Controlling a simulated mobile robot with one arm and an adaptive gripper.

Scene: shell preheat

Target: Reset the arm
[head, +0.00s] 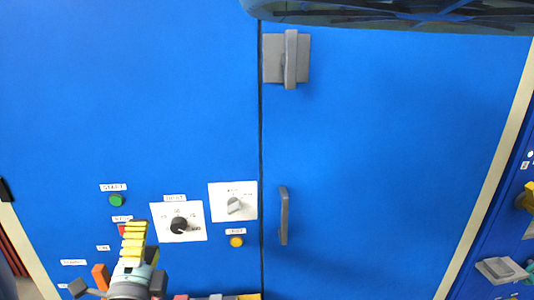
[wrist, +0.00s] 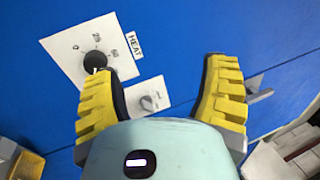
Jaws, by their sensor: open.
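My gripper (head: 134,228) is at the lower left in the head view, in front of the blue cabinet's control area. In the wrist view its two yellow ribbed fingers (wrist: 163,62) are spread wide with nothing between them. A black dial (head: 179,225) on a white plate is just right of my gripper; in the wrist view this dial (wrist: 95,61), labelled HEAT, shows beside the left finger, partly covered. I cannot tell whether a finger touches the panel. A grey rotary knob (head: 233,205) on a second white plate is farther right.
A green button (head: 116,200) is above my gripper, and a red one (head: 123,230) is partly hidden by it. A yellow button (head: 236,241) is below the grey knob. The blue door (head: 390,150) has a vertical handle (head: 284,215) and a grey latch (head: 289,58), which protrude.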

